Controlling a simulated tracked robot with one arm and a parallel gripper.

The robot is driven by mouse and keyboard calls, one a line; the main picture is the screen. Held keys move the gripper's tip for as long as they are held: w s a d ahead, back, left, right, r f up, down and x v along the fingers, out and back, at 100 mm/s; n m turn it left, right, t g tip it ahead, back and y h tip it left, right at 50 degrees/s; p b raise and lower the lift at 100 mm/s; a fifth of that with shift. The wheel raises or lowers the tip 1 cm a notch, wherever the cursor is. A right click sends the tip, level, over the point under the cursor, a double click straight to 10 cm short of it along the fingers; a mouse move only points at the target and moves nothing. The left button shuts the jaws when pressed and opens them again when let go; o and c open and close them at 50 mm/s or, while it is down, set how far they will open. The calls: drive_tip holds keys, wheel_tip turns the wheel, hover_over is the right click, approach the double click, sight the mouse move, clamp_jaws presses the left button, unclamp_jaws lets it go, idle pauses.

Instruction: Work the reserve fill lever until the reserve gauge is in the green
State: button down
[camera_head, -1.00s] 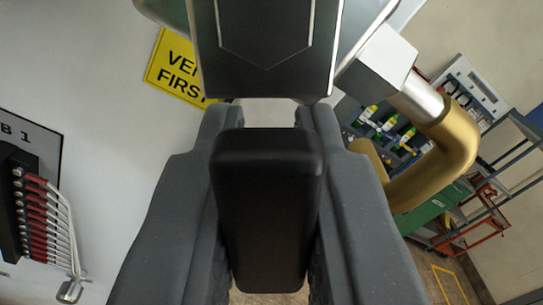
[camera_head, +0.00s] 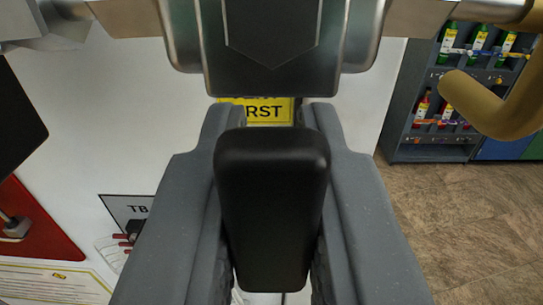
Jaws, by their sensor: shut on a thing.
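A black block-shaped grip (camera_head: 272,205), which looks like the lever's handle, stands between the two grey fingers of my gripper (camera_head: 272,180). The fingers are shut on its sides. Its near face is plain and smooth, and the fingers and grip hide what it joins to. The reserve gauge cannot be seen in this view.
A brass-coloured curved bar (camera_head: 505,110) is at right. A bottle rack (camera_head: 425,145) stands over open brown floor (camera_head: 450,220).

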drive_tip(key=shift+r, duration=0.2)
drive_tip(key=c, duration=1.4)
unclamp_jaws()
drive_tip(key=shift+s+f, duration=0.1)
drive_tip(key=s+b, duration=0.2)
drive_tip(key=s, duration=1.1)
drive_tip(key=shift+s+d, duration=0.25)
drive_tip(key=shift+s, duration=0.05)
